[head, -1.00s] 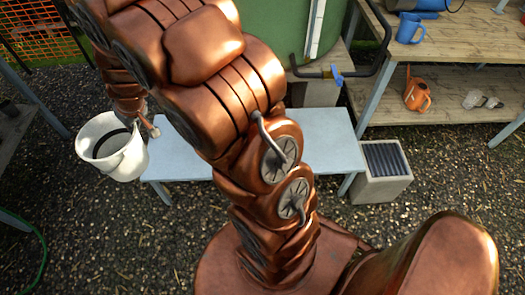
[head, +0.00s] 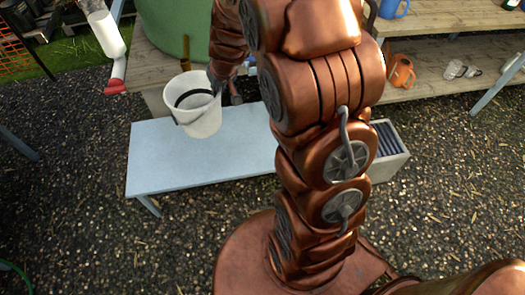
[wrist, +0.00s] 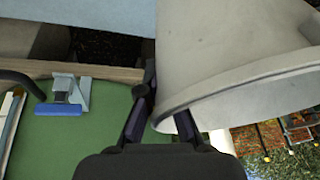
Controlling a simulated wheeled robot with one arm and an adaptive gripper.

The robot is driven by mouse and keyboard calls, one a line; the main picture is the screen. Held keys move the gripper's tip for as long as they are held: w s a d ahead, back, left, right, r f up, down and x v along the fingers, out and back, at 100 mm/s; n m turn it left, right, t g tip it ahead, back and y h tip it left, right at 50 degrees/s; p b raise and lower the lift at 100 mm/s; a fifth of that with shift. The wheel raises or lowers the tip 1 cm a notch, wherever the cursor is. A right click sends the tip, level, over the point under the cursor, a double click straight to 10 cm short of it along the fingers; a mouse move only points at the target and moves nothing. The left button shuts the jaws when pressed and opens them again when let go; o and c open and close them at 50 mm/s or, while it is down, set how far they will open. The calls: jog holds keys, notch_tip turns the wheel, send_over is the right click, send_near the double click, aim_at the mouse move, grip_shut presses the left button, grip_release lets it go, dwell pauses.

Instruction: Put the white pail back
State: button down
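The white pail (head: 200,112) is upright in the head view, over the pale blue-grey bench (head: 160,165); whether its base touches the top cannot be told. A dark band or handle shows inside its mouth. My gripper (head: 220,84) is at its right rear rim, partly hidden by my arm. In the wrist view the pail (wrist: 235,50) fills the upper right, with its rim running between the two dark fingers (wrist: 162,115). The fingers appear closed on the rim.
A green barrel (head: 165,22) stands on a wooden stand behind the bench. A white tube with a red end (head: 107,35) is at upper left. Wooden shelving (head: 450,60) at right holds an orange watering can (head: 401,72). A grey box (head: 388,150) stands right of the bench. Gravel lies clear in front.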

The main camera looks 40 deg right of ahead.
jog(key=s+d+f+m+b, duration=0.1)
jog(key=s+d+f+b, duration=0.5)
jog(key=d+f+b, duration=0.35)
jog(key=s+d+f+m+h+b, duration=0.15)
jog(key=s+d+f+b, duration=0.35)
jog(key=d+f+b, duration=0.5)
jog(key=s+d+f+m+b, duration=0.2)
jog(key=s+d+f+b, duration=0.4)
jog(key=d+f+b, duration=0.35)
jog(key=w+a+f+b, duration=0.2)
jog(key=w+f+b, duration=0.1)
jog(key=w, duration=0.5)
jog(key=w+a+f+b, duration=0.3)
jog(key=w, duration=0.4)
jog(key=shift+w+f, duration=0.25)
jog(key=shift+w, duration=0.1)
jog(key=shift+f, duration=0.15)
jog(key=c, duration=1.3)
grip_release()
